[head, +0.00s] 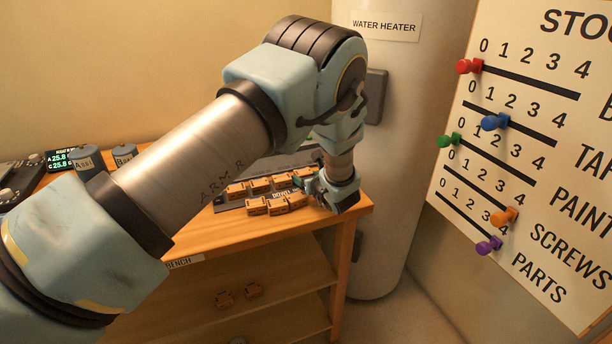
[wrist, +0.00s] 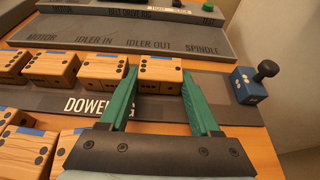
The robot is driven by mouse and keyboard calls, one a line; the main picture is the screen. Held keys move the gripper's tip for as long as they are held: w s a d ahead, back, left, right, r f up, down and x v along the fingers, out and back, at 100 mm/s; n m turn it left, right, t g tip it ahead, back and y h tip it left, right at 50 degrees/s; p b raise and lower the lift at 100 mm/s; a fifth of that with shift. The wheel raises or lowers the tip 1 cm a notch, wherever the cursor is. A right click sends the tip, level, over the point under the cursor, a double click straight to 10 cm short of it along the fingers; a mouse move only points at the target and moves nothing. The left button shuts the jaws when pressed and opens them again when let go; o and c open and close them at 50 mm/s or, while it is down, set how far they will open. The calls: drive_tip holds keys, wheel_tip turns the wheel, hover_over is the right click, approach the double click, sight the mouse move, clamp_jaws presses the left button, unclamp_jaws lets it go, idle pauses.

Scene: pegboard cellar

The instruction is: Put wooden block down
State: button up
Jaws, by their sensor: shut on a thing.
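My gripper (wrist: 159,80) is shut on a wooden block (wrist: 160,68), with one green finger on each side of it. The held block has dark dots and a blue patch on top. It is at the right end of a row of similar blocks (wrist: 103,66) at the dark strip marked "DOWELI..." (wrist: 170,107). I cannot tell whether its underside touches the strip. In the head view my gripper (head: 318,184) is over the right end of the bench (head: 210,240), and my wrist hides most of the held block.
More blocks (wrist: 83,148) stand in front of the strip. A blue block with a black knob (wrist: 250,83) stands on its right end. A grey stepped panel (wrist: 130,40) lies behind. The water heater (head: 385,150) and pegboard (head: 530,130) are to the right.

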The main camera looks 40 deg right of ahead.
drive_tip(key=shift+f, duration=0.2)
drive_tip(key=o, duration=1)
drive_tip(key=shift+r, duration=0.1)
drive_tip(key=shift+o, duration=0.2)
drive_tip(key=shift+r, duration=0.3)
drive_tip(key=b+v, duration=0.3)
drive_tip(key=v, duration=0.7)
drive_tip(key=shift+s+a+f+b, duration=0.1)
drive_tip(key=shift+s+b, duration=0.2)
drive_tip(key=shift+s+a+r, duration=0.25)
drive_tip(key=shift+s+r, duration=0.05)
drive_tip(key=shift+s, duration=0.25)
